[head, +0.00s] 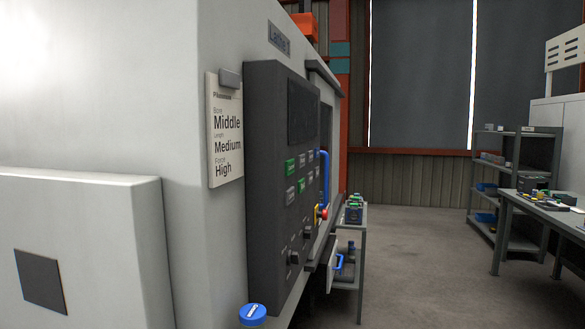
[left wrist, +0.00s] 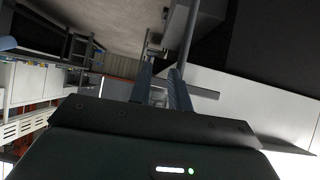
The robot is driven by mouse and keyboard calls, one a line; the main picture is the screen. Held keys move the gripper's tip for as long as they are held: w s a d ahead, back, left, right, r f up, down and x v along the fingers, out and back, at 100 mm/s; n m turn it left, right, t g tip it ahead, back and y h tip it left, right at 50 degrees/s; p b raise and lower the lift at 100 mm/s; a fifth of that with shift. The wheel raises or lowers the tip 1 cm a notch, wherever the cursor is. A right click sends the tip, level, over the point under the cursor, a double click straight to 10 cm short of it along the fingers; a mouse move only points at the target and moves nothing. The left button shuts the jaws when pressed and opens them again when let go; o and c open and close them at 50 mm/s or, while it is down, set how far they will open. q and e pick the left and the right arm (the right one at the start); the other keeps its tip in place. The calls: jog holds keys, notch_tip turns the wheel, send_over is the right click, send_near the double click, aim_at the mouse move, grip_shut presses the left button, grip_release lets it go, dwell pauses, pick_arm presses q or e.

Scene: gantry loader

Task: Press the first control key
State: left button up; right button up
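The dark control panel (head: 265,150) stands on the side of the pale machine in the head view, seen at a steep angle. It carries a dark screen (head: 303,110) at the top. Below the screen are several small keys, among them a green key (head: 290,166) at upper left and a grey key (head: 290,195) under it. Their labels are too small to read. My left gripper (left wrist: 160,75) shows in the left wrist view with its two fingers apart and nothing visible between them. Neither gripper shows in the head view.
A sign (head: 225,132) reads Middle, Medium, High. A small cart (head: 348,285) stands beyond the panel. A workbench (head: 510,210) is at right; the floor between is clear.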

pick_arm(q)
grip_shut()
dwell(1.4)
